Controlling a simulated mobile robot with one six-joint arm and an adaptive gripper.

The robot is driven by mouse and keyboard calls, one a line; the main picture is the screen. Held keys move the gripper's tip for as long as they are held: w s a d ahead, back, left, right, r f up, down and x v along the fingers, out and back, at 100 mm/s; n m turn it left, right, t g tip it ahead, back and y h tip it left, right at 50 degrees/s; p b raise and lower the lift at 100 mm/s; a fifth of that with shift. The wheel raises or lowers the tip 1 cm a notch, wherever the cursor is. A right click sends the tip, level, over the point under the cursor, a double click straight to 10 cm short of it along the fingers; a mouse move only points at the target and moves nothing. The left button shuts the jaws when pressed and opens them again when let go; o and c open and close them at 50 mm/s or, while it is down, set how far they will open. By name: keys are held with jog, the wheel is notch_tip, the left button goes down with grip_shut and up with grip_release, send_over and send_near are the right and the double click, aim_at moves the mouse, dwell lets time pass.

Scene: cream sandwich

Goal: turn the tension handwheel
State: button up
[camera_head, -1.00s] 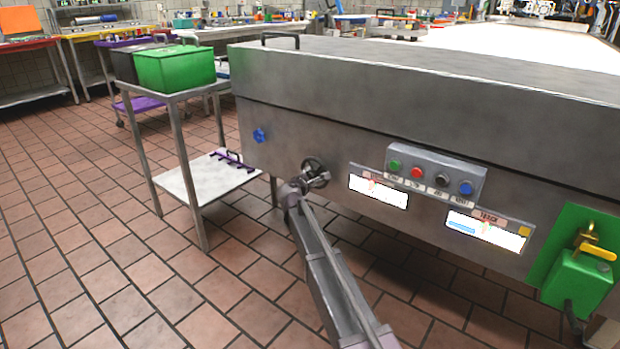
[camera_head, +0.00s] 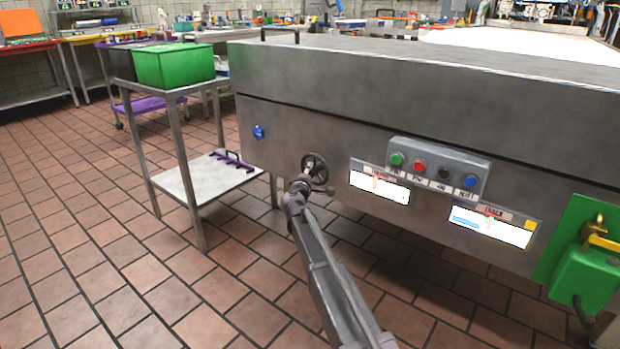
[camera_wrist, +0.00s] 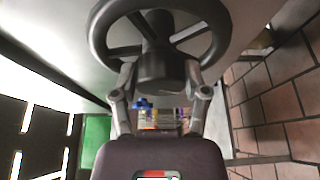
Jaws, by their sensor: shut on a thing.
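The dark tension handwheel (camera_head: 314,166) is on the front of the long steel machine, left of the button box. In the wrist view the handwheel (camera_wrist: 216,42) fills the top, with its round rim and spokes. My gripper (camera_head: 300,184) is at the wheel's lower left. In the wrist view the two fingers of my gripper (camera_wrist: 160,82) close from both sides on a dark cylindrical part of the wheel. I cannot tell whether that part is the hub or a handle. The fingertips are partly hidden against it.
A button box (camera_head: 438,166) and lit panels (camera_head: 380,186) are right of the wheel. A blue knob (camera_head: 258,132) is to its left. A steel stand with a green bin (camera_head: 174,66) is further left. A green box (camera_head: 585,278) is on the far right. The tiled floor is open at left.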

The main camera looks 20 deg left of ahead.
jog(key=shift+w+m+t+b, duration=0.1)
jog(key=shift+m+t+b, duration=0.35)
jog(key=shift+m, duration=0.55)
jog(key=o, duration=1.1)
jog(key=shift+o, duration=0.2)
jog(key=shift+r+n+g+p, duration=0.1)
jog(key=shift+n+g+p, duration=0.35)
jog(key=shift+n+p, duration=0.3)
